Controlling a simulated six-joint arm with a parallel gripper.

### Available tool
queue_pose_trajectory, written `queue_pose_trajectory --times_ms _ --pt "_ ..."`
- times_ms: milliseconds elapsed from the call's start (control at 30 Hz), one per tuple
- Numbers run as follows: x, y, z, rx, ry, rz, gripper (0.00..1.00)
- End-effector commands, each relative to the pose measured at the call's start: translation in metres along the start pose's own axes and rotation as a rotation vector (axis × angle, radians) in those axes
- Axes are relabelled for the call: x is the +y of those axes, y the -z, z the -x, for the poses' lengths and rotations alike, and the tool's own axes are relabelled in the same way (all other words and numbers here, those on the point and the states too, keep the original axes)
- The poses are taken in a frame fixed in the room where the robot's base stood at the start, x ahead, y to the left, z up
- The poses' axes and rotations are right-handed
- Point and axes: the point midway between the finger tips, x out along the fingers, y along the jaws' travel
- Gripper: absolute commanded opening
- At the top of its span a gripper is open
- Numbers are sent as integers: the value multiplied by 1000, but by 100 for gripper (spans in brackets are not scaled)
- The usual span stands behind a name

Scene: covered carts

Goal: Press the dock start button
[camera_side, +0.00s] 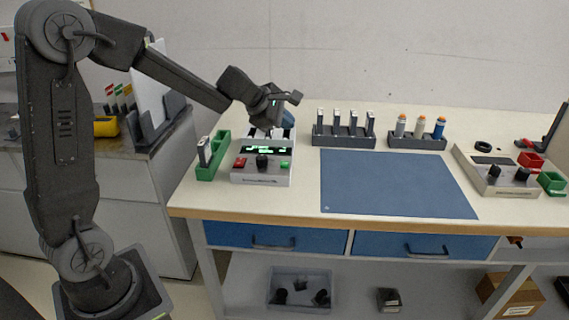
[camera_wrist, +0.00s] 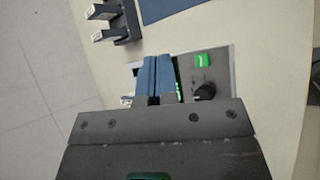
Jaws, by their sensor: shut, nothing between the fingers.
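The dock (camera_side: 262,170) is a white box with a dark lit display, a red button (camera_side: 240,163), a black knob (camera_side: 262,161) and a green button (camera_side: 285,165) on its sloped front. In the wrist view the green button (camera_wrist: 202,60) and the black knob (camera_wrist: 205,92) lie to the right of my fingers. My gripper (camera_side: 283,121) is above the back part of the dock; its blue fingers (camera_wrist: 155,70) are together and empty. The gripper is apart from the green button. Whether the fingertips touch the dock is hidden. No button carries a label I can read.
A green holder (camera_side: 213,160) stands left of the dock. A rack of upright pale items (camera_side: 344,132) and a rack of bottles (camera_side: 417,138) stand behind the blue mat (camera_side: 395,185). A second panel (camera_side: 508,180) is at the right. The mat is clear.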

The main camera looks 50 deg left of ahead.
Motion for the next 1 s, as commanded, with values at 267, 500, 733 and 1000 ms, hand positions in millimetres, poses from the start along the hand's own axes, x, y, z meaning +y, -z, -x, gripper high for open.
queue_pose_trajectory --times_ms 267,500,733,1000 --pt "6 11 -9 16 -14 83 0" --pt "5 11 -9 15 -13 79 0" --pt "-3 17 -19 15 -9 79 0" --pt "-18 31 -38 18 -8 79 0"
